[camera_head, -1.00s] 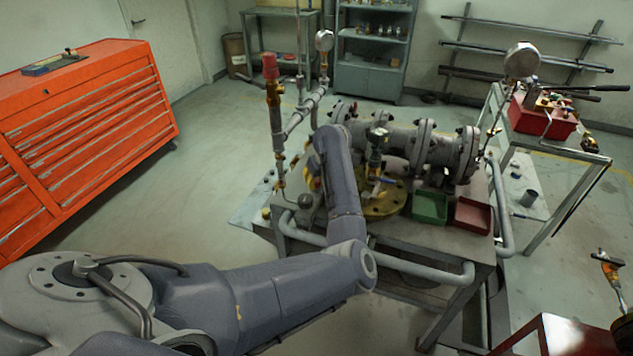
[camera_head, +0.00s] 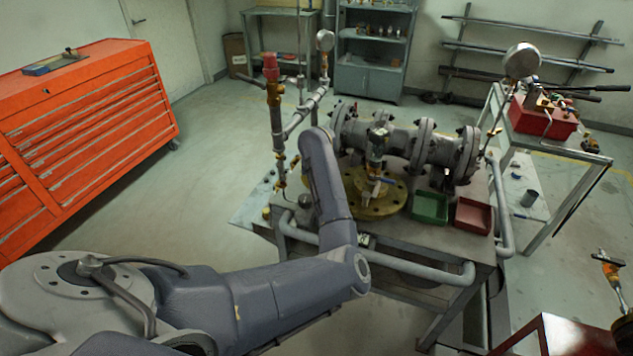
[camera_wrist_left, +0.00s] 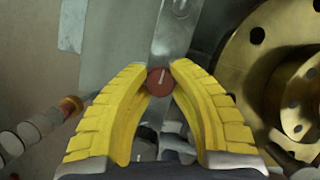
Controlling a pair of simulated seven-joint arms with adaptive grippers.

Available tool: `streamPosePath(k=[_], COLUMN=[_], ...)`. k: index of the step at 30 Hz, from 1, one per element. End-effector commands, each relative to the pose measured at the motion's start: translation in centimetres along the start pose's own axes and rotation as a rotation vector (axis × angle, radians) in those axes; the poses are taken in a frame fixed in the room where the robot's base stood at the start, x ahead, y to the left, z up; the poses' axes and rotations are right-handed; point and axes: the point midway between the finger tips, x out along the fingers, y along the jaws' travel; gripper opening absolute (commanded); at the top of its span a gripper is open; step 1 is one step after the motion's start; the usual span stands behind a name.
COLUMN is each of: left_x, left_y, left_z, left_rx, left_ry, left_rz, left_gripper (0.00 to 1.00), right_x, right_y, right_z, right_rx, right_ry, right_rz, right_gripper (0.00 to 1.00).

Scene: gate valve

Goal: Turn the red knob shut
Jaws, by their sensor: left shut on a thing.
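The red knob (camera_wrist_left: 160,81) is small and round with a pale line on its face. It shows in the left wrist view between the yellow fingertips of my left gripper (camera_wrist_left: 159,76), which is shut on it. A grey metal stem or bar lies behind the knob. In the head view my left arm comes in from the left and reaches over the front left of the valve table. My left gripper and the knob are hidden there behind my forearm. My right gripper is not in view.
A brass-coloured flange (camera_head: 388,205) lies right of my forearm, also in the wrist view (camera_wrist_left: 245,60). A vertical pipe with a red cap (camera_head: 270,66) stands left of my forearm. Green (camera_head: 430,207) and red (camera_head: 473,216) trays sit on the table. An orange tool chest (camera_head: 80,140) stands left.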

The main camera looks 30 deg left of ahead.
Motion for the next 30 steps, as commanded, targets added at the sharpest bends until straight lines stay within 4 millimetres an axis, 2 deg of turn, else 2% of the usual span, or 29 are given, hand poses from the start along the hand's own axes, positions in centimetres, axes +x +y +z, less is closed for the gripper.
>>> streamPosePath(k=[10,11,18,26,30], left_x=[-0.25,-0.25,-0.16,-0.14,-0.92], left_y=[0.29,0.29,0.13,0.03,-0.02], left_z=[0.49,0.49,0.29,0.16,0.20], left_rx=[0.002,0.002,0.002,0.001,0.002], left_ry=[-0.011,-0.011,-0.006,-0.003,-0.005], left_rz=[0.004,0.004,0.002,0.000,-0.001], left_gripper=[0.00,0.23,0.51,0.52,0.52], right_x=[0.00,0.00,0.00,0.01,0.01], right_y=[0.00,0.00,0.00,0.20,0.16], right_z=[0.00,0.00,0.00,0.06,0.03], right_rx=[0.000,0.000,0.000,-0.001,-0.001], right_ry=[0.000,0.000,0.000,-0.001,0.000], right_rz=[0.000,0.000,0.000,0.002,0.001], right_gripper=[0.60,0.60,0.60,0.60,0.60])
